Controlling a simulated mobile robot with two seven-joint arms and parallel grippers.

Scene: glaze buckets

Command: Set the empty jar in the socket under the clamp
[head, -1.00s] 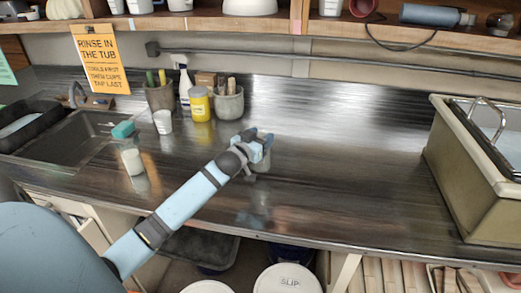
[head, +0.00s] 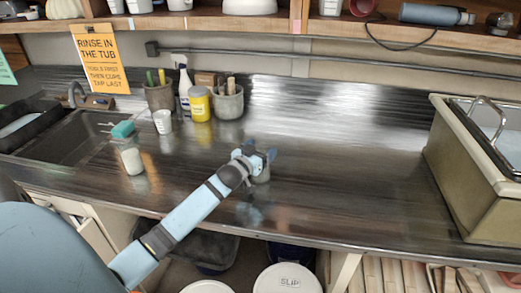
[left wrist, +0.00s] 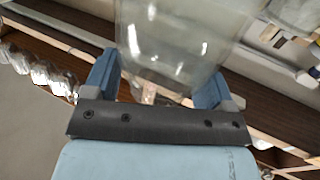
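A clear glass jar (left wrist: 170,35) stands out between the two blue fingers of my left gripper (left wrist: 155,85) in the left wrist view, and it looks empty. In the head view my left gripper (head: 256,157) is over the middle of the counter, with part of the jar (head: 263,174) showing below its fingers. The gripper appears shut on the jar and holds it above the counter. The fingers hide much of the jar in the head view. I cannot make out the clamp or the socket in either view. My right gripper is not in view.
The steel counter (head: 345,165) is clear to the right of my gripper, up to a beige tub (head: 470,195). Another jar (head: 131,158) stands near the sink (head: 70,140). A white cup (head: 162,122), a yellow container (head: 199,105) and a tool crock (head: 229,103) stand at the back.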

